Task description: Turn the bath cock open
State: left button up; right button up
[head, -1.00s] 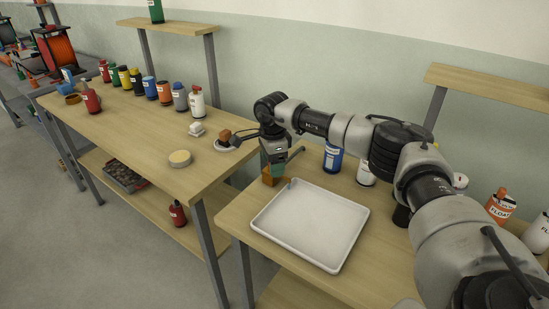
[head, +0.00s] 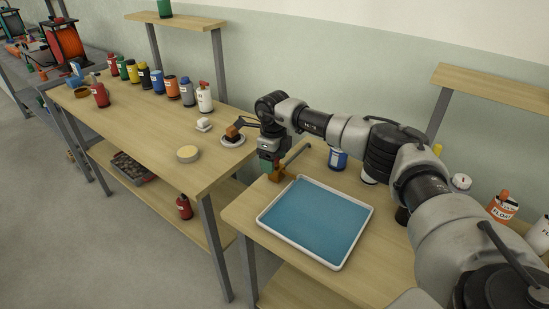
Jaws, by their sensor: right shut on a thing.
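The white-rimmed bath tray (head: 352,239) sits on the right-hand bench and holds a blue layer across its whole floor. The bath cock (head: 277,175), an orange-brown fitting, stands at the tray's back left corner, with a thin bar (head: 297,154) slanting up to the right beside it. My right gripper (head: 269,166) points down and is shut on the cock; its fingers and the arm hide part of it, so the exact grip is hard to see. My left gripper is not in view.
A gap separates the benches.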

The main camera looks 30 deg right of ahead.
jog(key=shift+w+r+m, duration=0.1)
jog(key=shift+m, duration=0.2)
jog(key=o, duration=0.9)
jog(key=shift+o, duration=0.2)
notch_tip(320, 180, up, 11)
jog(key=b, duration=0.1)
dwell(0.4)
